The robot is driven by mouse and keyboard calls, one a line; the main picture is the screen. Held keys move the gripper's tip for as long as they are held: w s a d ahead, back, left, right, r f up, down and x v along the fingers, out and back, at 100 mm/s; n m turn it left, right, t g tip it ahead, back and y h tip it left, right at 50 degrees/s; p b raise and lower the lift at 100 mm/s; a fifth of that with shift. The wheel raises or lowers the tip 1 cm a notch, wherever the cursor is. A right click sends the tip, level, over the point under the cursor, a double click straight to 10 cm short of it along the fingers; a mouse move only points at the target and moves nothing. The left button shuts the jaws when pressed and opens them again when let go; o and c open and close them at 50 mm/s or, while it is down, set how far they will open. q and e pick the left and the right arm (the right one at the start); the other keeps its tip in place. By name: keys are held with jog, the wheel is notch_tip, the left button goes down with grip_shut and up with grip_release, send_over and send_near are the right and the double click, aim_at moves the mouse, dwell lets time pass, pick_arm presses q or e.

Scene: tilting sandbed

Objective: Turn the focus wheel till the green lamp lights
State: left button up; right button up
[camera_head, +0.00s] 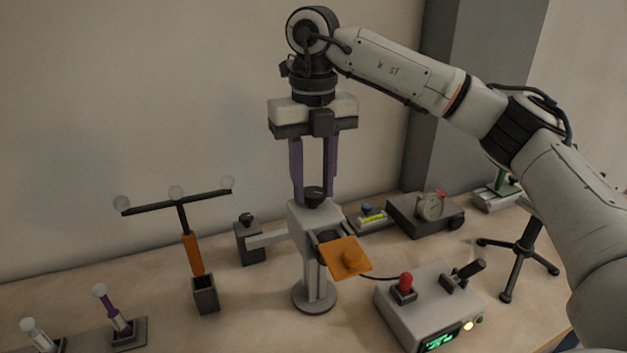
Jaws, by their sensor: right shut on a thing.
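My right gripper (314,194) comes down from above, its two purple fingers on either side of a black knob (315,198). It is shut on this knob, which tops a grey instrument on a post (306,220) and looks like the focus wheel. An orange square plate with a round boss (346,256) sits on the instrument's front. A grey control box (400,315) stands to the right, with a green display (438,341). Its amber lamp (468,326) glows; the small green lamp (480,319) beside it looks dim. My left gripper is out of view.
A black T-shaped stand with white balls (178,203) and an orange grip stands left. The control box carries a red knob (406,282) and a black lever (469,269).

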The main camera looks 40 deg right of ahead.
aim_at(314, 191)
jog(key=shift+w+r+m, duration=0.1)
jog(key=shift+m, duration=0.6)
jog(key=o, duration=1)
jog(key=shift+o, duration=0.2)
jog(key=shift+r, duration=0.45)
notch_tip(314, 191, up, 9)
jog(key=p, duration=0.2)
jog(key=shift+r, duration=0.15)
